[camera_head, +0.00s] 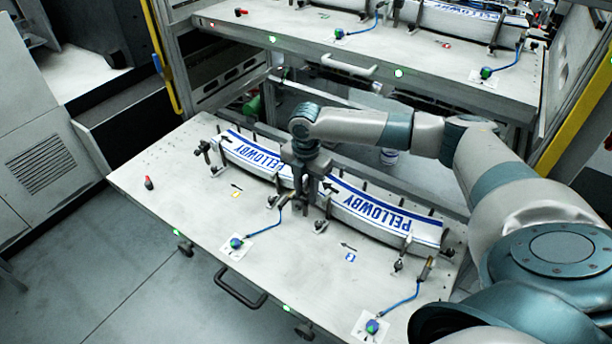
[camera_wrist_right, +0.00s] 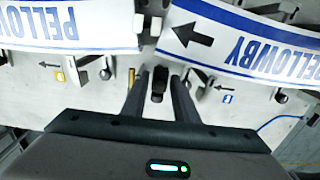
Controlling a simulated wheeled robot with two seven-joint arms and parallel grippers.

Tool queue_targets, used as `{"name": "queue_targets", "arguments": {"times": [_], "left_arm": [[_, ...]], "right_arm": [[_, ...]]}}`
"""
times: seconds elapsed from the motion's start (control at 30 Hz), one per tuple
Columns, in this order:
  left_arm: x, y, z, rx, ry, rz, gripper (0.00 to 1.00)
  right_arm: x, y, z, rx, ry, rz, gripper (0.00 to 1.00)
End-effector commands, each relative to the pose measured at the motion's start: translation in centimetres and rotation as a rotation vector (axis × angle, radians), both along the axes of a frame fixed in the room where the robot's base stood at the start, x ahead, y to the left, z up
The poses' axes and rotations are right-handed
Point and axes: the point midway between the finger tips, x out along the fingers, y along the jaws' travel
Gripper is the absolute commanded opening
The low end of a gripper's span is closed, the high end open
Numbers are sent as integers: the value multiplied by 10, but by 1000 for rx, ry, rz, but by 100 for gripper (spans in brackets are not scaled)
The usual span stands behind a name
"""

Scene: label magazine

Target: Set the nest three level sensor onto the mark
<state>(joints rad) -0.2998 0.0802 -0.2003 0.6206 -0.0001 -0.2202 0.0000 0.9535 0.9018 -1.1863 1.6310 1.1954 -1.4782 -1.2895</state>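My right gripper (camera_head: 304,206) points down at the lower shelf's magazine, by the gap between two label stacks. In the wrist view its two fingers (camera_wrist_right: 159,88) stand apart with a small dark part between them; I cannot tell what it is, and neither finger clearly touches it. A brass-tipped level sensor (camera_head: 285,199) with a blue cable lies just left of the fingers. Another such sensor (camera_head: 427,269) stands at the right end. Their cables run to blue-green plugs on white plates (camera_head: 236,243) and (camera_head: 372,326). Which nest is number three is unreadable. My left gripper is not in view.
Label stacks marked PELLOWBY (camera_head: 250,155) and (camera_head: 385,211) lie between posts and clamps. Small yellow (camera_head: 236,194) and blue (camera_head: 350,257) tags lie in front. An upper shelf (camera_head: 350,45) carries similar fittings. The lower shelf's front left (camera_head: 180,195) is mostly clear.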

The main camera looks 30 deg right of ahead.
Motion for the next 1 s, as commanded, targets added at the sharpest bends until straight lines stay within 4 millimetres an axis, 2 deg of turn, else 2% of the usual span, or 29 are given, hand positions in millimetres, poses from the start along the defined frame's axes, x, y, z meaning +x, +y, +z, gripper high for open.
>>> {"name": "queue_targets", "arguments": {"times": [0.17,0.37,0.8,1.0], "left_arm": [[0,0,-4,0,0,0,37],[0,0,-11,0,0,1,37],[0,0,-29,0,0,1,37],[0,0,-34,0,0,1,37]], "right_arm": [[1,0,11,2,-2,-1,27],[1,0,39,2,-5,1,27],[1,0,127,1,-4,1,27],[1,0,157,0,-3,0,27]]}}
